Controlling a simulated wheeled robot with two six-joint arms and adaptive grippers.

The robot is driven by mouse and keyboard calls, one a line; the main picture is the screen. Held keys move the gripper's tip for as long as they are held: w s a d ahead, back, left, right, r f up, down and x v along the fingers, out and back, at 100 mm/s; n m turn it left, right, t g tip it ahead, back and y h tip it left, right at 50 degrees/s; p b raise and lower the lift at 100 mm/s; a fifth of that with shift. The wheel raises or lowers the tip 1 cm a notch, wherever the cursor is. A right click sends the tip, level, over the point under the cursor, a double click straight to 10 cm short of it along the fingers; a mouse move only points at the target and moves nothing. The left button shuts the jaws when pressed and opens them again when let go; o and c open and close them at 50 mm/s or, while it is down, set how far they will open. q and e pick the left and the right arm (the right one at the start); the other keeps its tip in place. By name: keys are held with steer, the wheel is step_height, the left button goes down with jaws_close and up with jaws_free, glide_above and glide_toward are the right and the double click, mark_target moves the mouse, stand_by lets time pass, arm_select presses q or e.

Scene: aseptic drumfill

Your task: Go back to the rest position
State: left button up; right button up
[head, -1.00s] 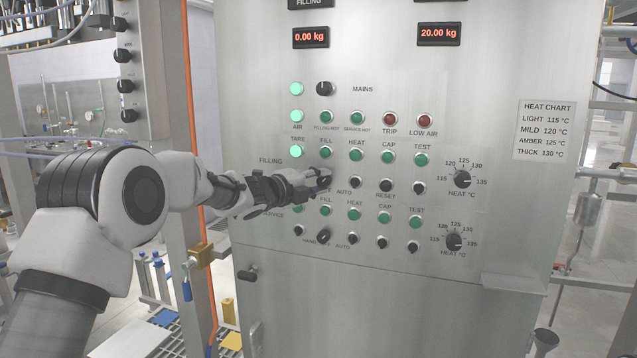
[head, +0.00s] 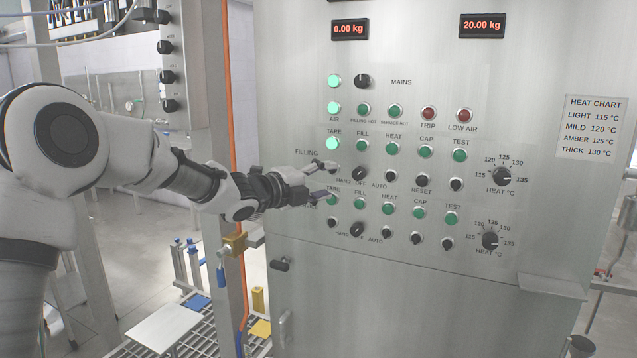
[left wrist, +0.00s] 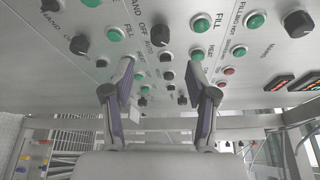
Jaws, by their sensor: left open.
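My left gripper (head: 326,182) is in front of the steel control panel (head: 420,300), at its left part. Its two fingers are spread and nothing is between them. In the head view the fingertips lie near the filling selector knob (head: 360,174) marked HAND, OFF, AUTO, and a gap to the knob shows. In the left wrist view the open fingers (left wrist: 160,85) stand apart below the panel's lamps and knobs. My right gripper is not in view.
A lower selector knob (head: 357,229) and a heat dial (head: 501,176) stick out from the panel. An orange hose (head: 229,90) and a brass valve (head: 234,243) stand left of the panel. A grating with a white plate (head: 163,327) lies low at left.

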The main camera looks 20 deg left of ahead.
arm_select(q)
steer(key=shift+v, duration=0.9)
